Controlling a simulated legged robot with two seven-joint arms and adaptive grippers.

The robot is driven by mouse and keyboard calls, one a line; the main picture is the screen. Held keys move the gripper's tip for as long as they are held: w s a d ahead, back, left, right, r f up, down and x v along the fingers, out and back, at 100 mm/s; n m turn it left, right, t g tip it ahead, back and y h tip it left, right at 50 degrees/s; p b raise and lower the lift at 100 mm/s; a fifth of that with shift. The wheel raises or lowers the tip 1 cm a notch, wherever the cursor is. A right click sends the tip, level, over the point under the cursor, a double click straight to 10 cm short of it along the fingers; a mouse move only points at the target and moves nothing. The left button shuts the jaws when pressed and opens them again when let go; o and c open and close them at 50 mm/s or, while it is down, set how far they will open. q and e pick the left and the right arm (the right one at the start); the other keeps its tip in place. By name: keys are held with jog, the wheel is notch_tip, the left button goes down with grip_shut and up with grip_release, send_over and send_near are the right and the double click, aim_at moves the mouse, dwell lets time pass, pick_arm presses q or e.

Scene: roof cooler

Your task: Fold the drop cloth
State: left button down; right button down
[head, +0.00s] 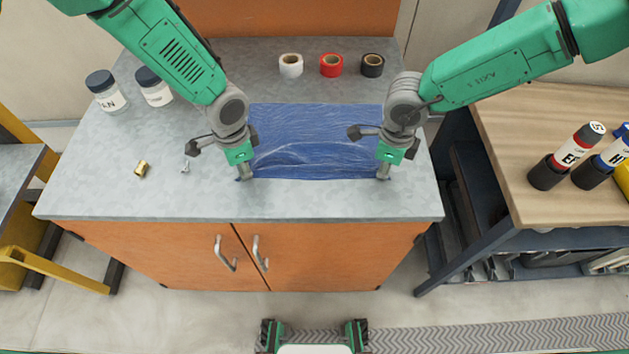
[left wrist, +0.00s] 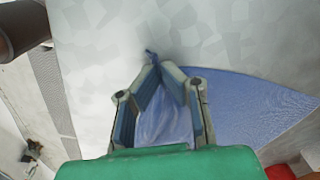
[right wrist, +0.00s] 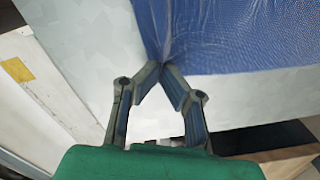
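The blue drop cloth (head: 315,140) lies spread on the grey metal countertop, with a raised wrinkle across its middle. My left gripper (head: 242,178) is at the cloth's near left corner, its fingertips together on a pinch of cloth. In the left wrist view a small tip of the cloth (left wrist: 245,108) pokes out past the fingertips. My right gripper (head: 384,178) is at the near right corner. In the right wrist view its fingertips meet at the corner of the cloth (right wrist: 230,35), which bunches there. The near edge runs between both grippers.
Rolls of white (head: 291,65), red (head: 331,65) and black (head: 372,64) tape stand behind the cloth. Two jars (head: 106,92) are at the back left. A brass fitting (head: 142,169) and a small metal piece (head: 185,166) lie left. A wooden bench (head: 545,110) stands right.

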pick_arm(q)
jog(key=shift+s+f, duration=0.1)
pick_arm(e)
jog(key=shift+s+d+f, duration=0.15)
jog(key=shift+d+f, duration=0.1)
pick_arm(q)
jog(key=shift+a, duration=0.15)
pick_arm(e)
jog(key=shift+a, duration=0.1)
jog(key=shift+r, duration=0.1)
